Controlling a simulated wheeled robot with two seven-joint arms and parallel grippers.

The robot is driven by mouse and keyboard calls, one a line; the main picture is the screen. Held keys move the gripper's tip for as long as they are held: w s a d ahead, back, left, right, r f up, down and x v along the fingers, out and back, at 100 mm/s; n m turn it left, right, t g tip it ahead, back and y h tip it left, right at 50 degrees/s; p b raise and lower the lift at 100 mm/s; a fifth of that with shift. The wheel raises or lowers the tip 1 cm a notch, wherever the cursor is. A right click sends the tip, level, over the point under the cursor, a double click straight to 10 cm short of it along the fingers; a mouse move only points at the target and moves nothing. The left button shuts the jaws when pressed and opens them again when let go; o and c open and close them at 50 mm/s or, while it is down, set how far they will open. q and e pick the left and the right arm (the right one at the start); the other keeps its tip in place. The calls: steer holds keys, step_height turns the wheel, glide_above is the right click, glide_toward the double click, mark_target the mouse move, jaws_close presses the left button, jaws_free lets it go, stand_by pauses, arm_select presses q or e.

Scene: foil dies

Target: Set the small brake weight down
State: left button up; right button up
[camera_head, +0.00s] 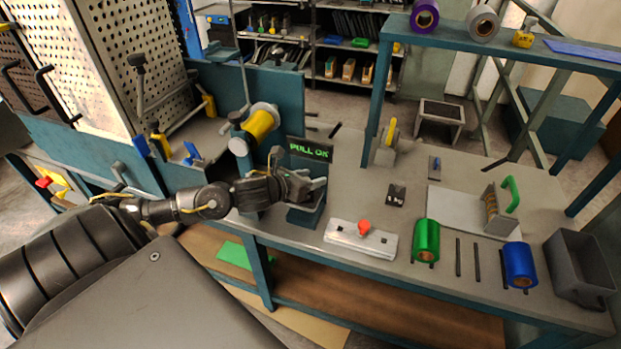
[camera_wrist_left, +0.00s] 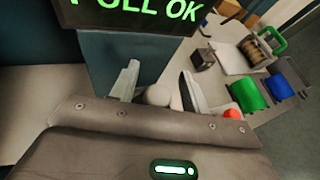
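My left gripper (camera_head: 318,184) is at the front of the pedestal under the "PULL OK" display (camera_head: 310,150). In the left wrist view its two fingers (camera_wrist_left: 160,88) stand apart. A rounded pale grey piece (camera_wrist_left: 158,95) shows between them, with a gap on its left side; I cannot tell what it is or whether a finger touches it. A small dark block with a white weight marking (camera_head: 396,195) sits on the bench to the right, apart from the gripper. It also shows in the left wrist view (camera_wrist_left: 203,58). My right gripper is not in view.
A pale plate with a red knob (camera_head: 363,228) lies just right of the gripper. Green (camera_head: 426,240) and blue (camera_head: 519,264) foil rolls, a grey bin (camera_head: 580,268) and a green-handled fixture (camera_head: 502,208) stand farther right. Bare bench lies around the dark block.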

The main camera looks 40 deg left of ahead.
arm_select(q)
steer(key=shift+r, duration=0.1)
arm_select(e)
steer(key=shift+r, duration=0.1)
arm_select(q)
steer(key=shift+s, duration=0.2)
steer(key=v, duration=1.1)
steer(key=shift+s+r+b, duration=0.2)
steer(key=shift+r+b, duration=0.05)
steer(key=shift+b, duration=0.2)
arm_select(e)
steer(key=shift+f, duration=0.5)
arm_select(q)
steer(key=shift+a, duration=0.15)
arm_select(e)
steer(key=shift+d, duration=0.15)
